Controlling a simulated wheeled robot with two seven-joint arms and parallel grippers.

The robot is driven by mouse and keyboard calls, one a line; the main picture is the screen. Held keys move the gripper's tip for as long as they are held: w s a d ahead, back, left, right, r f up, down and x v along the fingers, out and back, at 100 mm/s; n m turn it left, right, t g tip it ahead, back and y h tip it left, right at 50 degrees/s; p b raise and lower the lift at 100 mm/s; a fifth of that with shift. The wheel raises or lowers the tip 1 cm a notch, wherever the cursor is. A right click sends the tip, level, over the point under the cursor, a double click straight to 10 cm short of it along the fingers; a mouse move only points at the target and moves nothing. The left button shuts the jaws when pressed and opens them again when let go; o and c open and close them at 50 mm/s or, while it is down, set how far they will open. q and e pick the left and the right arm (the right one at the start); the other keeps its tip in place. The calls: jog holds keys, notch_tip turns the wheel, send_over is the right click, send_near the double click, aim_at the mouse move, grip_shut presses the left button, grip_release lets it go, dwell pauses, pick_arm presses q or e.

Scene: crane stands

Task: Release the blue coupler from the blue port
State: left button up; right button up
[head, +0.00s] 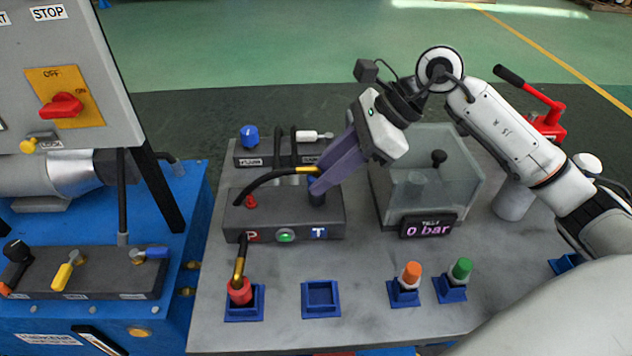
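The dark port block (270,222) stands on the grey bench, with a red "P" label, a green button and a blue "T" label (319,233) on its front. My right gripper (318,186) reaches down to the block's right end, above the "T". Its purple fingers cover most of what is there. A dark blue piece (317,199), likely the blue coupler, shows just below the fingertips at the block's top. A black hose with a yellow band (307,170) runs in behind the fingers. I cannot tell how tightly the fingers close. My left gripper is out of view.
A red coupler (239,291) sits in a blue holder at front left; the blue holder (321,298) beside it is empty. Orange (411,272) and green (461,268) caps stand in holders. A clear box (428,180) with a "0 bar" display (428,227) stands close right of the gripper.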

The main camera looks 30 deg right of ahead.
jog(key=c, duration=0.3)
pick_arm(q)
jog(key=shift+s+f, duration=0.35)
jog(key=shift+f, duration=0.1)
pick_arm(e)
jog(key=shift+r, duration=0.1)
jog(key=shift+c, duration=0.6)
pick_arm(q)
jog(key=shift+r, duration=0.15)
pick_arm(e)
jog(key=shift+r, duration=0.15)
